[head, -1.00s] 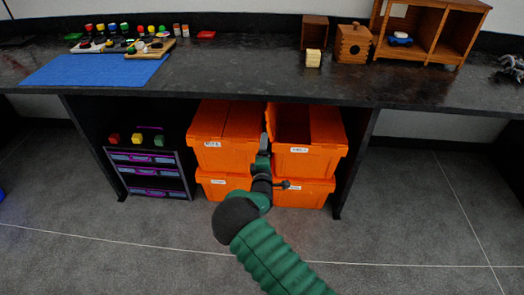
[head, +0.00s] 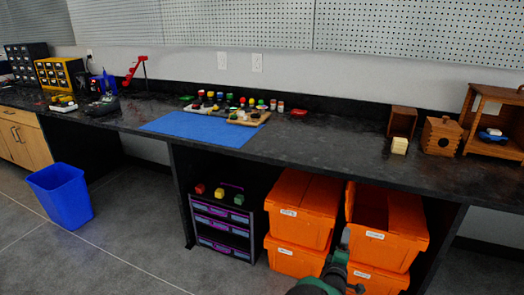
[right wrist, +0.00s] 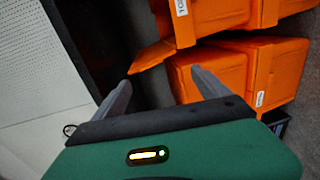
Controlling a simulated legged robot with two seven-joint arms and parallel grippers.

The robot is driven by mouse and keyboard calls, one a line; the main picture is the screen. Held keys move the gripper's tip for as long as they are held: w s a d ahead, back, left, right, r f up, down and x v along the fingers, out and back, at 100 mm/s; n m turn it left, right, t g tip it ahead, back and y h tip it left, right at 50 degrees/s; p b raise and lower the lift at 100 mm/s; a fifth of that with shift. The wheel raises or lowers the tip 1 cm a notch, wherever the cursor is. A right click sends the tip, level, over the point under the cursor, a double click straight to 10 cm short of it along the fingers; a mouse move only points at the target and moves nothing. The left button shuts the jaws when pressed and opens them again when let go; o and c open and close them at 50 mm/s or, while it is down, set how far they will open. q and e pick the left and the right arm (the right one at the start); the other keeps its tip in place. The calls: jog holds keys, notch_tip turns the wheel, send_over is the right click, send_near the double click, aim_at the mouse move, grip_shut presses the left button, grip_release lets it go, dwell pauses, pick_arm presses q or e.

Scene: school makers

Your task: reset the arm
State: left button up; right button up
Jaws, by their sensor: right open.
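My right gripper (head: 345,238) shows at the bottom of the head view, on a green and black arm, in front of the orange bins under the bench. In the right wrist view the right gripper (right wrist: 162,80) has its two grey fingers spread apart with nothing between them. Orange bins (right wrist: 212,72) lie beyond the fingers there. I cannot tell the exact gap between the fingers and the bins. My left gripper is in neither view.
Stacked orange bins (head: 302,205) stand under the black bench (head: 320,150), beside a drawer unit (head: 222,232). A blue mat (head: 195,128) and small items lie on the bench. A blue waste bin (head: 62,195) stands at left. The floor (head: 120,255) in front is clear.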

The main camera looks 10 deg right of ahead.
jog(key=s+a+r+m+g+y, duration=0.1)
jog(key=s+a+m+g+y, duration=0.4)
jog(key=s, duration=0.6)
jog(key=s+a+r+m+g+y, duration=0.1)
jog(key=s+a+m+g, duration=0.1)
jog(key=s+a, duration=0.75)
jog(key=s+a+m+g+y, duration=0.3)
jog(key=s+a+m+g, duration=0.15)
jog(key=s, duration=0.85)
jog(key=w+p+v, duration=0.2)
jog(key=p+v, duration=1.3)
jog(key=w+r+p+v, duration=0.1)
jog(key=w+p+v, duration=0.1)
jog(key=p+v, duration=1.4)
jog(key=shift+w+r, duration=0.15)
jog(key=shift+w, duration=0.2)
